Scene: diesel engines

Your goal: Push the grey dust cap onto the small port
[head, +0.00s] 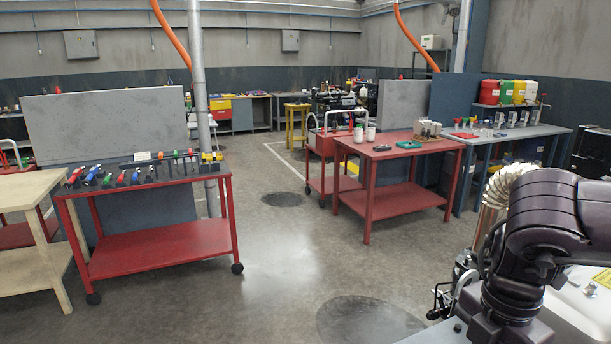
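I cannot make out the grey dust cap or the small port in the head view. Part of an engine or machine (462,271) with metal fittings and a ribbed metallic pipe (497,192) shows at the lower right, largely hidden behind my dark arm. That arm comes in from the right edge and bends down toward the bottom of the picture. Its fingertips do not show. My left arm and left gripper are not in the picture.
A red trolley (160,247) with a row of coloured tools stands at left beside a pale wooden table (25,190). A red table (390,197) holds white bottles, a green tray (409,144) and small parts. A bench (535,131) stands behind it. The middle floor is clear.

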